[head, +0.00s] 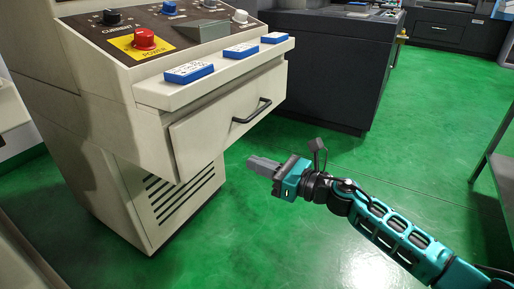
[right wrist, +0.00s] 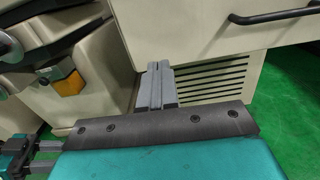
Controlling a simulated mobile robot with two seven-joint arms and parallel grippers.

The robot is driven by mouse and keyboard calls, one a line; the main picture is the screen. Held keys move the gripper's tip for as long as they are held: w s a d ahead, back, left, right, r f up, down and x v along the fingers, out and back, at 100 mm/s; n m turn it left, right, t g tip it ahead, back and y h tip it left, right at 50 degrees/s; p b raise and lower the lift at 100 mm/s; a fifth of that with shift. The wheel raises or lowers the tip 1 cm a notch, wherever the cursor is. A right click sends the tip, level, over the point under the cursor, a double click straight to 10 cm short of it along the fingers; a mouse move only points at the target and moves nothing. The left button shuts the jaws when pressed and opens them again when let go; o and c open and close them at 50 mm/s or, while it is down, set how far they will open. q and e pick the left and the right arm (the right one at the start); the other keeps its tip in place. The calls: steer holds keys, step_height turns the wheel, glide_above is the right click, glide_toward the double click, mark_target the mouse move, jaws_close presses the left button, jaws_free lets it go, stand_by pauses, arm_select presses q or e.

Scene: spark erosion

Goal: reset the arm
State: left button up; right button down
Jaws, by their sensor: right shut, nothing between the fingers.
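My right gripper (head: 262,166) is held in the air in front of the cream machine's drawer, low and to the right of it, above the green floor. Its grey fingers are together with nothing between them. In the right wrist view the same gripper (right wrist: 156,85) points at the vented panel below the drawer. My left gripper (right wrist: 45,155) shows partly at the lower left edge of the right wrist view, its two grey fingers apart and empty. It is outside the head view.
The cream machine console (head: 110,85) carries a red power knob (head: 144,38) and several blue-and-white blocks on its ledge. Its drawer (head: 220,125) is closed, with a black handle (head: 252,110). A dark cabinet (head: 335,75) stands behind. Green floor (head: 420,130) is clear at right, beside a bench edge.

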steer(key=s+d+f+n+h, duration=0.35)
steer(key=s+f+n, duration=0.25)
steer(key=s+n, duration=0.25)
steer(key=s+d+f+n+h+p, duration=0.1)
steer(key=s+d+f+n+h, duration=0.3)
steer(key=s+n, duration=0.5)
steer(key=s+d+f+n+h, duration=0.35)
steer(key=s+f+n, duration=0.35)
steer(key=n, duration=0.3)
arm_select(q)
steer(key=s+a+r+y+p, duration=0.1)
steer(key=s+a+r+p, duration=0.1)
steer(key=r+p, duration=1)
steer(key=a+p, duration=0.1)
steer(key=p, duration=0.3)
steer(key=shift+a+r+p, duration=0.15)
steer(key=shift+a+p, duration=0.15)
arm_select(e)
step_height(320, 180, up, 12)
steer(key=d+h, duration=0.2)
steer(key=shift+s+d+f+t, duration=0.2)
steer(key=shift+s+d+t, duration=0.1)
steer(key=shift+s+d, duration=0.1)
